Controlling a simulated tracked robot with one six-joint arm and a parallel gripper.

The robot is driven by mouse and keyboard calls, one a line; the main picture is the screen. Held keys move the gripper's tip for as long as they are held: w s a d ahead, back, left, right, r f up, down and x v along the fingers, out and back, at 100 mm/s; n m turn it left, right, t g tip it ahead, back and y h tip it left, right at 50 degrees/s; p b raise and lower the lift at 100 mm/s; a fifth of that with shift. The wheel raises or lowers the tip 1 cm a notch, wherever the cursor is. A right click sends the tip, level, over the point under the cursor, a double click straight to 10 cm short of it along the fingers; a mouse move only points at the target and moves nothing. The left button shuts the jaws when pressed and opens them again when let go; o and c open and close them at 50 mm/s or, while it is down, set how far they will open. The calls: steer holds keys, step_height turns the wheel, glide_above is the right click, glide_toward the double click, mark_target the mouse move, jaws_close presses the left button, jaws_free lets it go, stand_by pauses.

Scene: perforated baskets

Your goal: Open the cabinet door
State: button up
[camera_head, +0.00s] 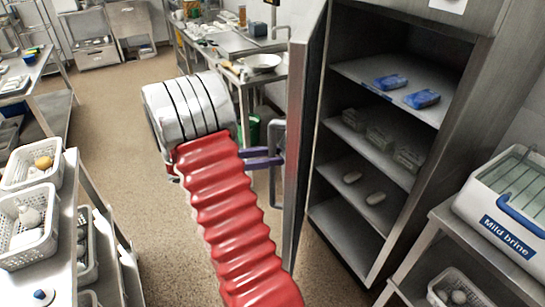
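The grey metal cabinet (341,72) stands right of centre with its front open and its shelves in view. Its door (299,150) is swung out toward me and seen nearly edge-on. A grey bar handle (275,190) is on the door's left side. My gripper (270,159), with purple fingers, is at the handle's middle, left of the door. The fingers overlap the handle in the picture. I cannot tell whether they are closed around it. My red ribbed arm sleeve and white-and-black wrist hide part of the view.
Blue packs (421,99) and pale items lie on the cabinet's shelves. White perforated baskets (32,243) stand on a rack at left. A "Mild brine" container (508,230) is on a right-hand rack. A steel bowl (262,62) sits on a bench behind. Open floor (115,140) lies left of my arm.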

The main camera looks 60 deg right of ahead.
steer(key=shift+o, duration=0.8)
steer(key=shift+a, duration=0.1)
steer(key=v, duration=1.3)
steer(key=shift+w+a, duration=0.2)
steer(key=shift+w, duration=0.1)
